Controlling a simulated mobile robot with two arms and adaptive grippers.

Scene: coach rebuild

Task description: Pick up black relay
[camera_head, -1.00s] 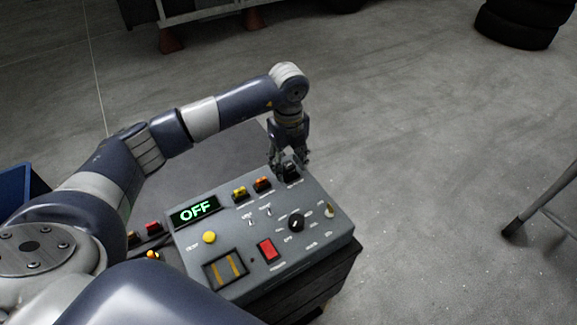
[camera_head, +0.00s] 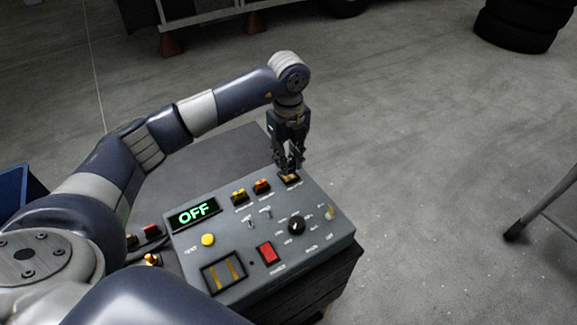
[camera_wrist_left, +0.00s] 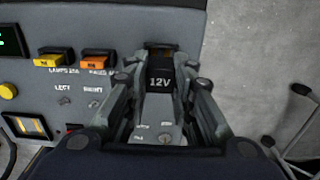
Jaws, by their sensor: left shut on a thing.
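The black relay (camera_wrist_left: 160,82), marked 12V, sits between the two fingers of my left gripper (camera_wrist_left: 160,100) in the left wrist view. In the head view my left gripper (camera_head: 289,160) points down, shut on the relay, just above the far corner of the grey control panel (camera_head: 325,205). A socket (camera_head: 290,178) with yellowish contacts shows below the fingertips. The relay is mostly hidden by the fingers in the head view. My right gripper is not in view.
A yellow relay (camera_head: 239,196) and an orange relay (camera_head: 262,187) sit beside the socket. The panel also carries an OFF display (camera_head: 194,213), a black knob (camera_head: 297,225) and a red switch (camera_head: 268,253). A metal stand (camera_head: 540,212) is at the right, with open floor between.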

